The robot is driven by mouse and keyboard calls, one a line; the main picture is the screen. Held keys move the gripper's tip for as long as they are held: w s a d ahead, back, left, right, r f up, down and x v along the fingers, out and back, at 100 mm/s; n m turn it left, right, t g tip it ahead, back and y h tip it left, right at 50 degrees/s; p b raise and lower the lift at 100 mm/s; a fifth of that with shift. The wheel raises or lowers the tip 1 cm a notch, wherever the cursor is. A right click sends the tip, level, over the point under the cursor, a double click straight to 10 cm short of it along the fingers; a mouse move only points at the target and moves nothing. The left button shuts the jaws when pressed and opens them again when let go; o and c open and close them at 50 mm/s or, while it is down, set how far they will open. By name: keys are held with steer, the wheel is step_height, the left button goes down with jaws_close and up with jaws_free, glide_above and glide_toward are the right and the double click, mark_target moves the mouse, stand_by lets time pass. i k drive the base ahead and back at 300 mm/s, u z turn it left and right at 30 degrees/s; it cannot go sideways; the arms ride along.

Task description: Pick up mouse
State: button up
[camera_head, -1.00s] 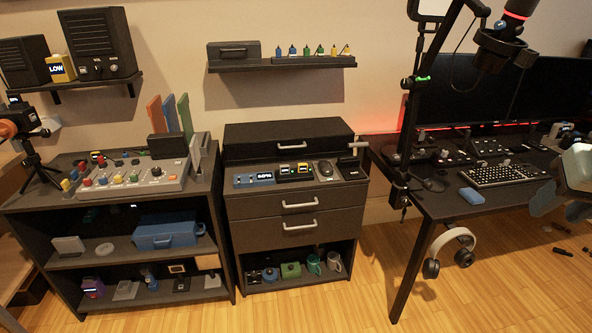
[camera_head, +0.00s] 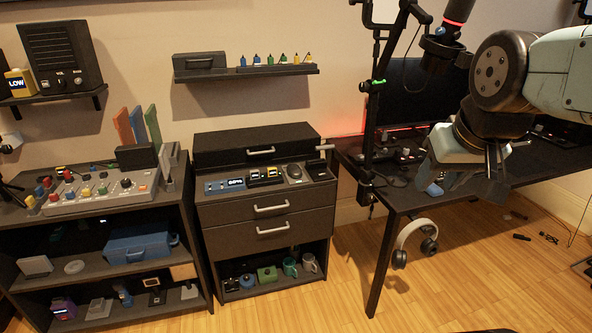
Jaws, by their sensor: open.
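Another dark, rounded, mouse-like shape (camera_head: 398,181) lies on the desk near the lamp pole, too dim to be sure of. My gripper (camera_head: 468,184) hangs over the desk at the right, open, with its fingers pointing down.
A black pole (camera_head: 372,110) stands between cabinet and desk. A headset (camera_head: 417,240) hangs under the desk edge.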

mark_target(294, 170)
steer(key=u, duration=0.1)
steer(key=i, duration=1)
steer(key=z, duration=0.1)
